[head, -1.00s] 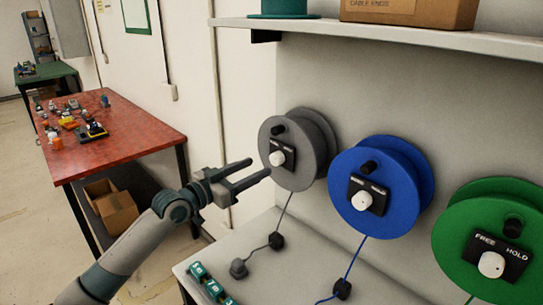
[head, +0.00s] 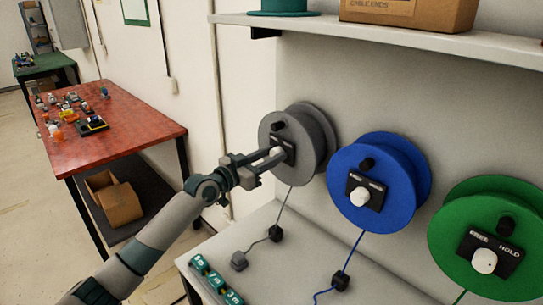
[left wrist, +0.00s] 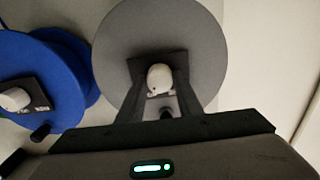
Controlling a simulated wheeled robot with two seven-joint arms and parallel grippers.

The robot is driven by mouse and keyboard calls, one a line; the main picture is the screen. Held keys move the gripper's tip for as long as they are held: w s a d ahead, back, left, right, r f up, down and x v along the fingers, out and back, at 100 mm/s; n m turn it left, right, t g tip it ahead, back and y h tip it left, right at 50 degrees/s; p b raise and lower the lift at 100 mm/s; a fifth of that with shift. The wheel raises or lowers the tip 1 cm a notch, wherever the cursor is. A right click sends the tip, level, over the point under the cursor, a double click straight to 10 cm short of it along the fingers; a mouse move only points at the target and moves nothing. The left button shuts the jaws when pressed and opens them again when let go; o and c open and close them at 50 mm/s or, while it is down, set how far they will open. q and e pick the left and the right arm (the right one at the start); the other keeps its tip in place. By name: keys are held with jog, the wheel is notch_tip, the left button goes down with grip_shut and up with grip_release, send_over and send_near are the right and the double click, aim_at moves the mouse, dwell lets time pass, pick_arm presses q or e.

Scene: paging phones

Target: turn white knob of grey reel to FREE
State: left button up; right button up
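The grey reel (head: 312,150) hangs on the back panel, left of the blue and green reels. Its white knob (left wrist: 159,77) sits on a dark plate, with the plate's lettering mostly covered by my fingers. My left gripper (head: 277,156) has reached the knob, one finger on each side of it. In the left wrist view the fingers lie close against the knob's sides, and it looks gripped. The knob's pointing direction is hard to read. My right gripper is not in view.
The grey reel's dark crank handle (head: 278,126) is just above the knob. The blue reel (head: 372,215) and green reel (head: 450,235) stand to the right. Cables with dark blocks (head: 276,233) hang onto the bench. A shelf (head: 400,38) runs above.

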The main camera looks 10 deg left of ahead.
pick_arm(q)
jog(key=c, duration=0.4)
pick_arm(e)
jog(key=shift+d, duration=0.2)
